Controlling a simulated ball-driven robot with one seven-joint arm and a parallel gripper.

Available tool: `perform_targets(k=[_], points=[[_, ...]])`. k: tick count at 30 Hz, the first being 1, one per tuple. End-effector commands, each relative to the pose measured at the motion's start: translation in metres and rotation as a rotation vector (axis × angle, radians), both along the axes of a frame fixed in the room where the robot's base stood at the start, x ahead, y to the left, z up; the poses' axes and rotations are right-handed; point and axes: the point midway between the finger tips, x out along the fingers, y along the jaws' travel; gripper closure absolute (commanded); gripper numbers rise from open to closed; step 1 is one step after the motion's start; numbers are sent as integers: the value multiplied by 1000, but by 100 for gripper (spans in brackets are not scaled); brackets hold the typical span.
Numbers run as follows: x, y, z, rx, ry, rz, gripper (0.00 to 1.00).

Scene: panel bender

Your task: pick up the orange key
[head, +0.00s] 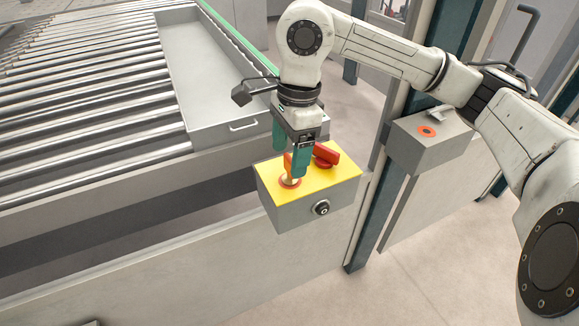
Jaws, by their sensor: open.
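The orange key (287,165) stands upright in a round red-rimmed lock on the yellow top of a grey control box (335,188). Only part of it shows, as a teal finger covers its right side. My gripper (288,157) points down over the box's back left part, with its teal fingers apart. One finger is behind and left of the key, the other in front and right of it. I cannot tell whether either finger touches the key.
A red rotary handle (326,154) stands on the yellow top, close to the right of my fingers. A round keyhole (321,207) is on the box's front. A roller conveyor (85,95) lies left. Another grey box with an orange ring (427,131) is at right.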

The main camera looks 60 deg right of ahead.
Motion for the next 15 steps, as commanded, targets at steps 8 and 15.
perform_targets(k=[8, 15], points=[[1, 1, -34, 4, 0, -1, 26], [1, 1, -42, 1, -2, 0, 26]])
